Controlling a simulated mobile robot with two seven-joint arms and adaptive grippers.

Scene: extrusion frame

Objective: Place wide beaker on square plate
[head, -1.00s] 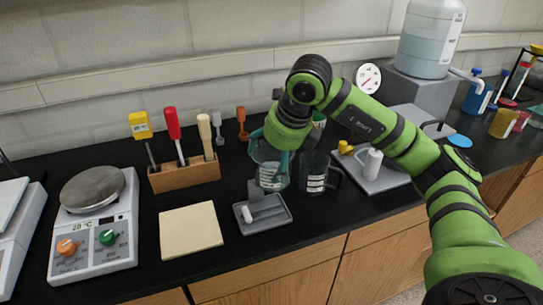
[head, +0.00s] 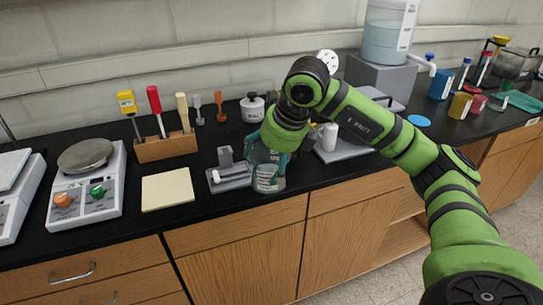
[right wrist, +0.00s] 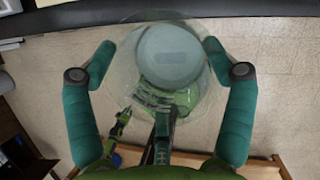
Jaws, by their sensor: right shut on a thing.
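My right gripper (head: 268,155) is shut on the wide beaker (head: 269,180), a clear glass vessel with white markings. The right wrist view shows the beaker (right wrist: 172,60) between the two teal fingers, with floor behind it. In the head view it overlaps the counter's front edge and looks upright. The square plate (head: 167,189), a flat cream square, lies bare on the black counter, left of the beaker. My left gripper is not in view.
A grey tray (head: 214,184) with a small white piece lies between plate and beaker. A wooden tool block (head: 166,147) stands behind the plate, and a scale (head: 88,180) stands to its left. A white bottle (head: 252,108) is behind the gripper.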

